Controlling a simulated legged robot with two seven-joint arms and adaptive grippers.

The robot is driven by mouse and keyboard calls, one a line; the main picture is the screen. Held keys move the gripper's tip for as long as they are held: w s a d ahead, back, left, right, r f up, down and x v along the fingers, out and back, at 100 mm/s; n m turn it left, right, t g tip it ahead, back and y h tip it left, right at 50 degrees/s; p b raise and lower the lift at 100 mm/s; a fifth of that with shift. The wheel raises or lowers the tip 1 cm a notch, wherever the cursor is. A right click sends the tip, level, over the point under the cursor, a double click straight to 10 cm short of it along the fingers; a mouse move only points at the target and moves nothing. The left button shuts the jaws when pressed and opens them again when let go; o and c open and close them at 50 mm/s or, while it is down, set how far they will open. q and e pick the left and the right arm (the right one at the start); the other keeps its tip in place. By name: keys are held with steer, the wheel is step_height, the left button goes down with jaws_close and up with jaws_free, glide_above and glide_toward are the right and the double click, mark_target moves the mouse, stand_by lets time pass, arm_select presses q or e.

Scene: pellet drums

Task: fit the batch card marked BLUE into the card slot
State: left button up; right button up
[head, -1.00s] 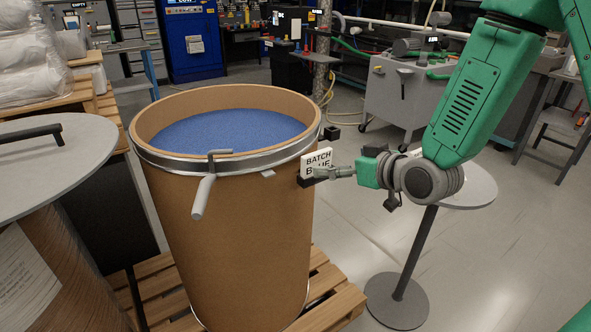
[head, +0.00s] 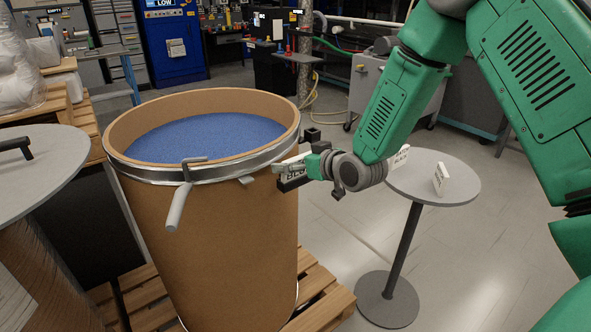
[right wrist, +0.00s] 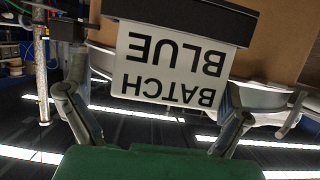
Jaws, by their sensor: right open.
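The white batch card marked BLUE (right wrist: 172,67) shows upside down in the right wrist view. Its edge on the BLUE side meets a black bar-shaped holder (right wrist: 185,17), the card slot, at the drum's side. How deep the card sits cannot be told. In the head view, the card (head: 291,170) and the black holder (head: 293,184) are at the drum's right side, partly covered by my gripper. My right gripper (head: 303,160) is open, with its fingers on either side of the card in the right wrist view (right wrist: 155,68). My left gripper is out of view.
The brown drum (head: 215,240) of blue pellets stands on a wooden pallet (head: 325,305). Its rim clamp lever (head: 180,205) sticks out in front. A small round table (head: 410,185) at right holds other white cards (head: 439,180). A grey-lidded drum (head: 45,170) is at left.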

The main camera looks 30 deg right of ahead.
steer(key=shift+d, duration=0.3)
steer(key=shift+s+d+f, duration=0.1)
steer(key=c, duration=0.4)
steer(key=shift+a, duration=0.25)
steer(key=c, duration=0.7)
steer(key=shift+o, duration=0.2)
steer(key=shift+a+r, duration=0.3)
steer(key=shift+a, duration=0.65)
steer(key=shift+d+f, duration=0.15)
steer(key=shift+d, duration=0.45)
steer(key=shift+c, duration=0.7)
steer(key=shift+r, duration=0.35)
steer(key=r, duration=0.8)
steer(key=shift+a+p, duration=0.2)
steer(key=shift+p, duration=0.1)
arm_select(q)
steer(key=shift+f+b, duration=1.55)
steer(key=shift+b, duration=0.35)
arm_select(e)
steer(key=shift+y, duration=0.5)
steer(key=shift+d+f, duration=0.2)
steer(key=shift+f, duration=2.45)
